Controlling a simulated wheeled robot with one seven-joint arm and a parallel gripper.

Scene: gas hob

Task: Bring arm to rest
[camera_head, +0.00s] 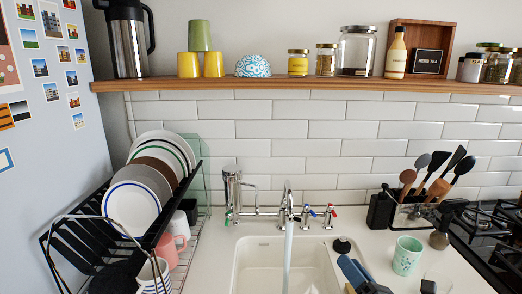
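I cannot make out my gripper or arm in the head camera view. A blue and dark object (357,273) is cut off by the bottom edge at the right rim of the sink. I cannot tell what it is. The white sink (255,258) lies at the bottom centre. Above it stands the chrome tap (288,200), with a pale vertical stream below its spout that looks like running water.
A black dish rack (80,240) with plates and mugs stands at left beside the fridge (55,120). A green cup (407,256) and a utensil holder (408,212) stand right of the sink, near the gas hob (490,235). A wooden shelf (270,82) with jars runs above.

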